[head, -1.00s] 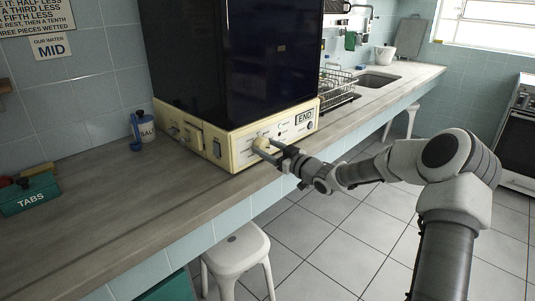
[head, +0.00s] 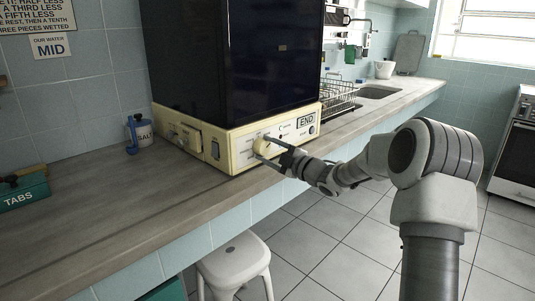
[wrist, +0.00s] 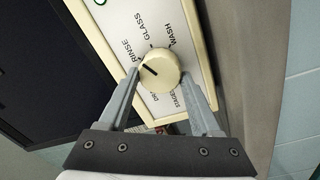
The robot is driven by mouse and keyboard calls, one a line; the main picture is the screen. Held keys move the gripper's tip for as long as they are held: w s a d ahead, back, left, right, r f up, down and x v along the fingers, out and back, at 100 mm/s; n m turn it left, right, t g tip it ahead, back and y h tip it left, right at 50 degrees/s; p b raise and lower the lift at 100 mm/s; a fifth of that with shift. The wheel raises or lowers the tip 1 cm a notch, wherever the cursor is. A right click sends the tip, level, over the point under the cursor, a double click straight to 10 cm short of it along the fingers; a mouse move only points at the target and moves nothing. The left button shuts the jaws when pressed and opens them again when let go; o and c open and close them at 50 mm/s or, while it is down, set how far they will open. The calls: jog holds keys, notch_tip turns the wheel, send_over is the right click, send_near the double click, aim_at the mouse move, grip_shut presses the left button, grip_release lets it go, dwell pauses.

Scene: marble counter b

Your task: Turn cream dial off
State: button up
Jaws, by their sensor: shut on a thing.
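The cream dial (wrist: 161,73) is a round knob on the cream front panel of a dark machine (head: 232,60). In the wrist view its black mark points up and left, toward the printed word RINSE. GLASS, WASH and smaller labels stand around it. My gripper (wrist: 160,80) has one grey finger on each side of the dial and is shut on it. In the head view my gripper (head: 268,151) reaches the panel from the right, and its fingers partly cover the dial (head: 261,145).
A panel sign (head: 306,121) reads END. The marble counter (head: 110,195) holds a salt pot (head: 143,133) and a green TABS box (head: 22,190) at left. A dish rack (head: 340,95) stands behind the machine. A white stool (head: 235,262) is below the counter edge.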

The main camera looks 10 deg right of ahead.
jog(key=n, duration=0.6)
jog(key=shift+f+n+y, duration=0.15)
jog(key=shift+n+y, duration=0.15)
jog(key=shift+n, duration=0.1)
jog(key=n, duration=0.5)
jog(key=shift+w+d+n+g, duration=0.1)
jog(key=shift+d+n+g, duration=0.05)
jog(key=shift+n+g, duration=0.25)
jog(key=o, duration=1.4)
jog(key=p+v, duration=0.3)
jog(key=v, duration=1.4)
jog(key=shift+d+f, duration=0.1)
jog(key=shift+d, duration=0.05)
